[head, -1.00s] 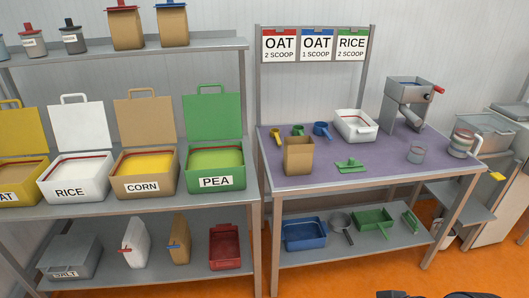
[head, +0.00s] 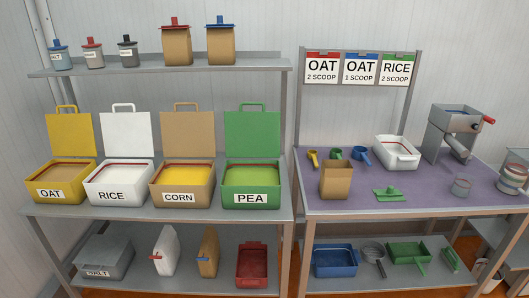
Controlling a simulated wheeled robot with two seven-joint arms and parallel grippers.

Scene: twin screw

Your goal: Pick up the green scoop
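The green scoop (head: 336,154) lies at the back of the purple-topped table (head: 440,190). It sits between a yellow scoop (head: 313,158) on its left and a blue scoop (head: 361,155) on its right. A brown paper bag (head: 336,181) stands just in front of it and stays below it in the picture. Neither of my grippers shows in the head view.
Open bins, including the green PEA bin (head: 251,187), line the left shelf. Bare purple top lies right of the bag.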

